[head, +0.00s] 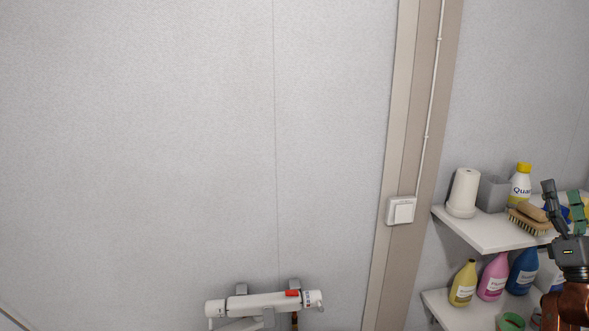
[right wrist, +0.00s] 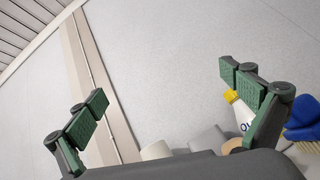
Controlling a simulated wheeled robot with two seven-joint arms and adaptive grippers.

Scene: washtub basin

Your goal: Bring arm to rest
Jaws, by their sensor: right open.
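My right gripper (head: 562,197) is at the right edge of the head view, raised in front of the upper shelf. Its fingers are spread and hold nothing. The right wrist view shows its two green-padded fingers (right wrist: 165,95) wide apart, with bare wall between them. My left gripper is not in view. Part of my right arm is cut off by the lower right corner of the head view.
An upper shelf (head: 484,232) holds a paper roll (head: 464,190), a yellow-capped bottle (head: 521,185) and a brush (head: 528,219). A lower shelf (head: 461,314) holds several bottles. A faucet (head: 262,304) and a light switch (head: 401,211) are on the wall.

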